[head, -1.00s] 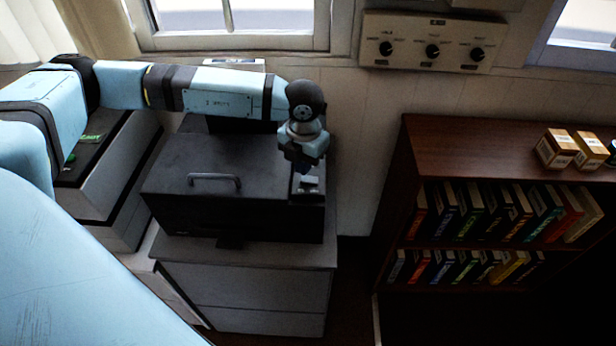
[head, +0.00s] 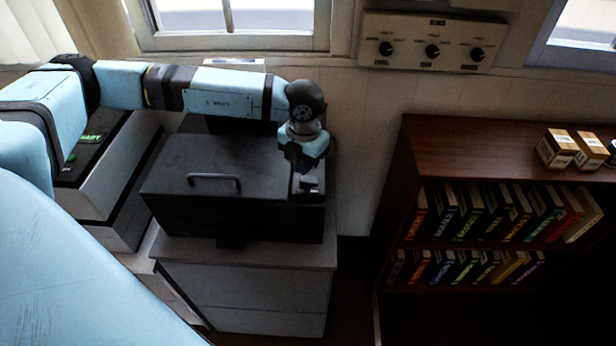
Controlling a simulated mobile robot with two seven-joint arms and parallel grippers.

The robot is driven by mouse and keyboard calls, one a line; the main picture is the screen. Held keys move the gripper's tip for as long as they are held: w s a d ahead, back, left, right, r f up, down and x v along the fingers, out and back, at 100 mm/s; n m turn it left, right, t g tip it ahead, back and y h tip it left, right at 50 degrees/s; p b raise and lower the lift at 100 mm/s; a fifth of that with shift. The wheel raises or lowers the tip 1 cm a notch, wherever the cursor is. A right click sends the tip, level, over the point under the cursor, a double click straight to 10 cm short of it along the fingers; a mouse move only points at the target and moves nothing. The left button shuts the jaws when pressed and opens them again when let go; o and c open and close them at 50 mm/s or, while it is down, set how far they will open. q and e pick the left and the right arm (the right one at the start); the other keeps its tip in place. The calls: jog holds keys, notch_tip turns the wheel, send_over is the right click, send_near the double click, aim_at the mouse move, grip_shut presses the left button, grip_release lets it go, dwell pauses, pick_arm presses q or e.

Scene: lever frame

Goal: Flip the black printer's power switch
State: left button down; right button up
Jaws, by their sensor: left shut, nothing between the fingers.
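The black printer (head: 190,165) stands on a light grey cabinet, with a handle on its top. A small switch panel (head: 308,185) with a pale rocker is at the printer's right front corner. My left gripper (head: 303,174) points down at this panel, its fingers shut and empty. The fingertips are right by the switch; I cannot tell if they touch it. The gripper hides part of the panel. My right gripper is not in view.
The light grey cabinet (head: 245,285) is under the printer. A second machine (head: 105,175) stands to the left, partly behind my left arm. A brown bookshelf (head: 480,150) with books and small boxes is at the right. A panel with knobs (head: 430,42) hangs on the wall.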

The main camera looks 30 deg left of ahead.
aim_at(304, 179)
pick_arm(q)
jog(key=shift+f+b, duration=1.2)
jog(key=shift+f, duration=0.2)
dwell(0.9)
jog(key=shift+r, duration=0.15)
jog(key=shift+r+p, duration=0.4)
jog(key=shift+r, duration=0.2)
jog(key=shift+r+p, duration=1.2)
jog(key=shift+r, duration=1.6)
